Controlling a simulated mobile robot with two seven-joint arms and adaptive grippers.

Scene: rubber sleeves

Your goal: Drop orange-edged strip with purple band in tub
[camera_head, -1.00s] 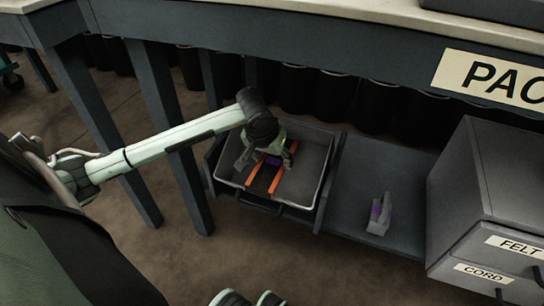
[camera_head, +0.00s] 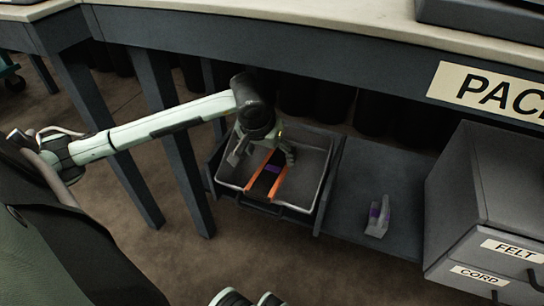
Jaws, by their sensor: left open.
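The orange-edged strip with its purple band (camera_head: 272,169) lies inside the grey tub (camera_head: 322,178), tilted toward the tub's front. Its dark middle runs between two orange edges. My left gripper (camera_head: 263,156) is open above the strip's far end, its fingers spread to either side and apart from the strip as far as I can see. The gripper hides part of the strip's far end.
The tub stands on a low dark shelf (camera_head: 352,215) under the workbench (camera_head: 330,50). A drawer cabinet (camera_head: 480,200) labelled FELT and CORD is at far right.

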